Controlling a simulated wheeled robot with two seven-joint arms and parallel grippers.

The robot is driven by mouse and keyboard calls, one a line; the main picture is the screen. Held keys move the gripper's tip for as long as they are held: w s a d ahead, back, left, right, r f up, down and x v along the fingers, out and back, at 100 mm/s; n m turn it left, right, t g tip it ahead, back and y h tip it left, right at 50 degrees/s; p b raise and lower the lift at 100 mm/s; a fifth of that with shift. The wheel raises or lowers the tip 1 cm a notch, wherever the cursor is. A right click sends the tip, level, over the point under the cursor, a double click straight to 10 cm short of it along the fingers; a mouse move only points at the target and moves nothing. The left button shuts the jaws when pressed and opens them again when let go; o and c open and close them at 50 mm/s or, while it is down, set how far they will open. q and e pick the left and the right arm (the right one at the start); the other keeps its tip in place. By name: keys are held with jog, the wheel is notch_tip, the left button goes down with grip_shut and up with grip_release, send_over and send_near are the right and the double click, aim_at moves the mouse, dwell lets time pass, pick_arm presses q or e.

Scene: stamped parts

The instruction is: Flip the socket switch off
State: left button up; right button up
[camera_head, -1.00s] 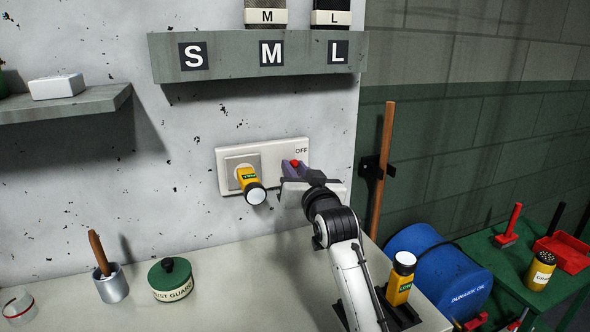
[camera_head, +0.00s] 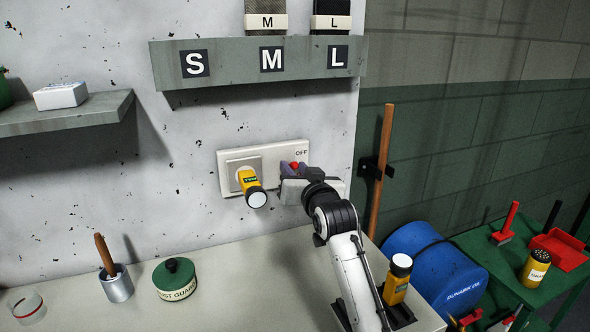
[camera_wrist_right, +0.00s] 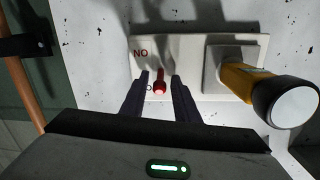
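The white socket plate (camera_head: 270,178) is on the wall, with a yellow-and-black plug (camera_head: 252,186) in its left part. The red switch lever (camera_head: 294,166) is on its right part, below the word OFF. My right gripper (camera_head: 296,170) is at the switch. In the right wrist view, the gripper (camera_wrist_right: 161,80) is open, with one dark finger on each side of the red lever (camera_wrist_right: 159,82) and gaps visible beside it. An upside-down ON shows on the plate (camera_wrist_right: 195,42); the other label is partly hidden by a finger. My left gripper is not in view.
The plug (camera_wrist_right: 272,95) sticks out close beside the fingers. A grey lettered shelf (camera_head: 225,70) is above the socket. On the counter (camera_head: 235,285) below stand a green tin (camera_head: 175,280), a metal cup (camera_head: 117,285) and a yellow container (camera_head: 397,280). A wooden pole (camera_head: 383,165) stands to the right.

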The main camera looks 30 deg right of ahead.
jog(key=f+b+v, duration=0.1)
jog(key=v, duration=0.9)
jog(key=shift+s+r, duration=0.15)
jog(key=shift+r, duration=0.3)
